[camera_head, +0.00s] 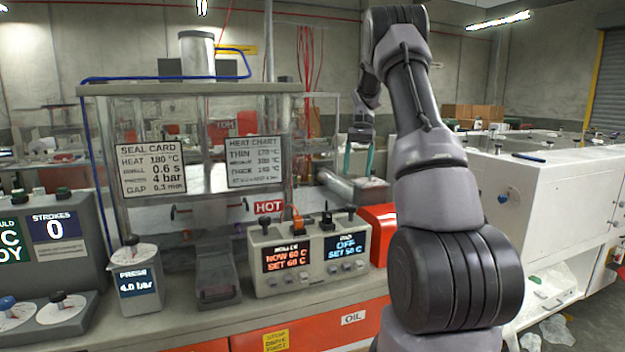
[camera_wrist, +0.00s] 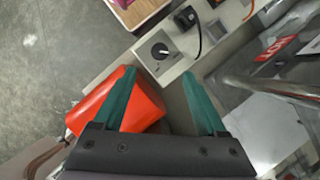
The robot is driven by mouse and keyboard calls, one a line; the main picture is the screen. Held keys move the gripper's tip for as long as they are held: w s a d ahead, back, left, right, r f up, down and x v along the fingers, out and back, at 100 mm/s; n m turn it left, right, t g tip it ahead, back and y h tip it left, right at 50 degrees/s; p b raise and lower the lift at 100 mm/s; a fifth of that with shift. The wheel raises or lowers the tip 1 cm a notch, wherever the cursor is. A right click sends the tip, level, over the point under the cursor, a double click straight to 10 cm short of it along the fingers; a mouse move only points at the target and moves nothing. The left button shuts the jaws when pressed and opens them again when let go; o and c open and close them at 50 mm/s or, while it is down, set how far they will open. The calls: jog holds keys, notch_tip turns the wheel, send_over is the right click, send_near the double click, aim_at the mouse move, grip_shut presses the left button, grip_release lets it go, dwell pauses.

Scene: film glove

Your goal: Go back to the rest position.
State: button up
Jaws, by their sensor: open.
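My gripper (camera_head: 359,160) hangs from my raised arm in the head view, above the right end of the bench and in front of a grey metal part. In the wrist view its two green fingers (camera_wrist: 160,75) stand wide apart with nothing between them. Below them lie a red box (camera_wrist: 140,110) and the end of a grey control box with a black knob (camera_wrist: 160,55). The fingers look apart from both, though the exact height is hard to tell.
The control box (camera_head: 309,263) with two displays stands on the bench beside the red box (camera_head: 380,222). A press dial unit (camera_head: 136,280) is left. A white cabinet (camera_head: 545,200) stands right of my arm.

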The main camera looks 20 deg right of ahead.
jog(key=s+a+r+n+t+h, duration=0.15)
jog(key=s+a+r+t, duration=0.25)
jog(key=s+a+r, duration=0.8)
jog(key=s+a+n+t, duration=0.1)
jog(key=s+a+t, duration=0.2)
jog(key=s, duration=0.6)
jog(key=s+a+r+n+t, duration=0.1)
jog(key=s+a+t, duration=0.2)
jog(key=s, duration=0.6)
jog(key=shift+s+a+n, duration=0.25)
jog(key=shift+a+n, duration=0.1)
jog(key=shift+a, duration=0.25)
